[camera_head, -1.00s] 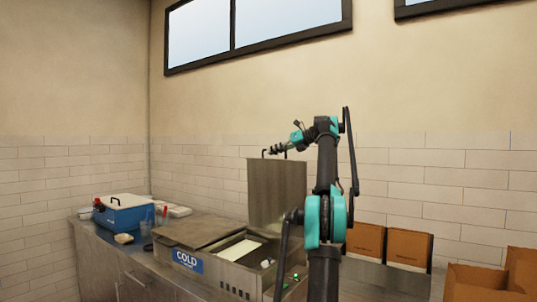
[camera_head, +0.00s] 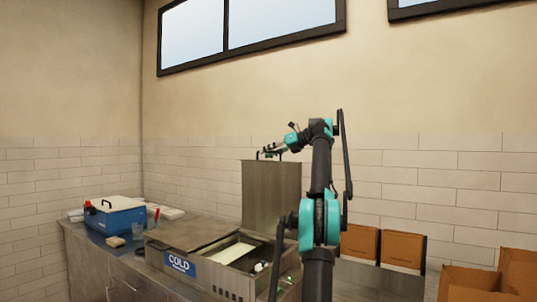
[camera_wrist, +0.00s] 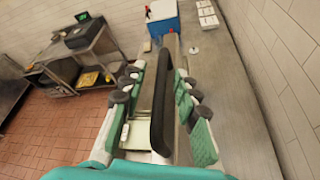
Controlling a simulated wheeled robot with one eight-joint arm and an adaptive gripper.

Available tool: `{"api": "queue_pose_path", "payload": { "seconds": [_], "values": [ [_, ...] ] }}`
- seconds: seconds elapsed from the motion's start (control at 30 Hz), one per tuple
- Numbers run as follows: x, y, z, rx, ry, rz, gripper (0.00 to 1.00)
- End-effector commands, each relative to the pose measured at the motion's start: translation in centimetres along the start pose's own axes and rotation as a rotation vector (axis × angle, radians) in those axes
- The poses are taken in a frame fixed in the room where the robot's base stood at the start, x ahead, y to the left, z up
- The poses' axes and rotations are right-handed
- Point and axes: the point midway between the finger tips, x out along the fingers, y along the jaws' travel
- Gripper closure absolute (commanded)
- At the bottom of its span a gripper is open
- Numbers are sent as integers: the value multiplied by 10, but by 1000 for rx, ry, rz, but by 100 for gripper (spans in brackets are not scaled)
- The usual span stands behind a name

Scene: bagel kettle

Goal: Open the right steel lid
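The right steel lid (camera_head: 270,197) stands upright at the back of the steel cold unit (camera_head: 222,284), with the bay in front of it uncovered. The left steel lid (camera_head: 193,231) lies flat. My gripper (camera_head: 270,153) is at the top edge of the raised lid, by its dark handle. In the wrist view the black handle (camera_wrist: 162,100) runs between the two spread fingers of my gripper (camera_wrist: 160,72). Gaps show beside the handle, so the fingers look open around it. My arm hides part of the unit's right end.
A blue cooler (camera_head: 116,217) with a white lid stands on the counter at the left. Brown boxes (camera_head: 403,250) stand to the right of my arm. The tiled wall (camera_head: 420,185) is close behind the lid.

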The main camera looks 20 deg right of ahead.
Motion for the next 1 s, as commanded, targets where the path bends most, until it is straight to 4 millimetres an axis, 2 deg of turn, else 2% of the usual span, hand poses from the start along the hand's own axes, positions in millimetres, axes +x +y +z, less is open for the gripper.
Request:
{"api": "queue_pose_path", "payload": {
  "seconds": [0.17, 0.37, 0.8, 1.0],
  "values": [
    [-9, -1, 0, 0, -1, -1, 69],
    [-31, -1, 0, 1, -1, -2, 69],
    [-105, -15, -25, 2, -2, -3, 69],
    [-132, -19, -34, 0, 0, 0, 69]
  ]
}}
